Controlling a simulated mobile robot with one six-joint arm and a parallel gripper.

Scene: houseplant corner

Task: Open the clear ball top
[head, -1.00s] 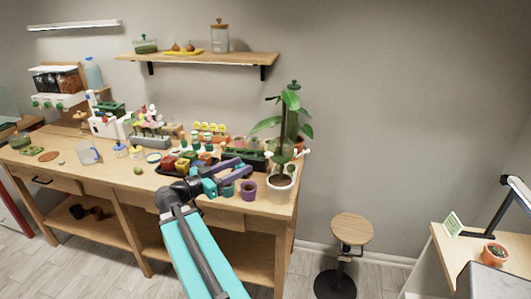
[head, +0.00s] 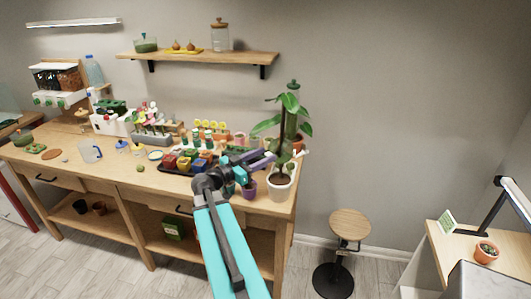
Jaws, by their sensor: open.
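No thing is clearly a clear ball with a top. The nearest match is a rounded clear glass vessel with green contents and a knob on top (head: 145,44), at the left end of the wall shelf. A tall clear jar with a wooden lid (head: 220,38) stands further right on that shelf. My gripper (head: 268,158), with purple fingers, is open over the right part of the workbench, beside the potted plant and well below both vessels. Nothing shows between its fingers. My arm hides part of the bench front.
The wooden workbench (head: 112,171) carries a black tray of small coloured pots (head: 163,169), a purple pot (head: 249,189) and a white-potted plant (head: 281,192). A stool (head: 349,224) stands right of the bench. The wall shelf (head: 190,58) hangs above. Floor between stool and right table is clear.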

